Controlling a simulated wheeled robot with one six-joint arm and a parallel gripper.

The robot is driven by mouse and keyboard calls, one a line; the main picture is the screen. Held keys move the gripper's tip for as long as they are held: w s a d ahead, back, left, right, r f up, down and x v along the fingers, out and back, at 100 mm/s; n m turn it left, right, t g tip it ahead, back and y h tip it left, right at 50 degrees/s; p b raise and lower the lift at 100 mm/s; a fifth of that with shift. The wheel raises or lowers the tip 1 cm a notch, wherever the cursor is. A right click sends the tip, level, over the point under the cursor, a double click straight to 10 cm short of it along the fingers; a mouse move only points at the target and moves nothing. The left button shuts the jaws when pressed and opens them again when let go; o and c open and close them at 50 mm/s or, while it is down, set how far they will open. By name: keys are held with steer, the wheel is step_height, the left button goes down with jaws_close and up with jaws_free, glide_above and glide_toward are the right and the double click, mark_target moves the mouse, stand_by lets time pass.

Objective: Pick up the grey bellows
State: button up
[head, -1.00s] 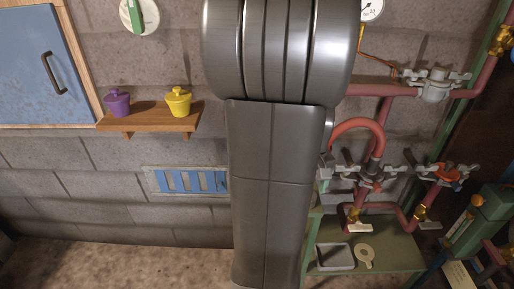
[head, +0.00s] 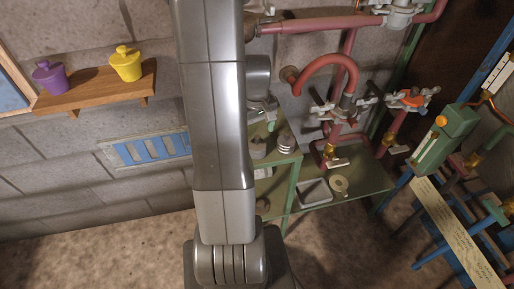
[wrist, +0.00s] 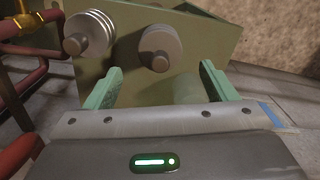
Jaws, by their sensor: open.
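The grey bellows appears to be the ribbed grey piece with a round knob (wrist: 88,36) at the upper left of the wrist view. It also shows as a small ribbed piece (head: 286,145) on the green stand in the head view. My gripper (wrist: 160,72) is open and empty, its two green fingers well apart. The ribbed piece lies beyond and left of the left finger, not between the fingers. In the head view my arm hides part of the stand.
The green stand (head: 352,181) carries a grey tray (head: 314,191) and a pale ring-shaped piece (head: 340,184). Red pipes with valves (head: 335,70) rise behind it. A blue frame with a green device (head: 447,140) stands at right. Floor at lower left is clear.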

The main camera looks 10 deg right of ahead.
mark_target(257, 137)
steer(key=shift+s+f+p, duration=0.2)
steer(key=shift+f+p, duration=0.1)
steer(key=shift+f, duration=2.25)
steer(key=shift+c, duration=0.5)
steer(key=c, duration=1)
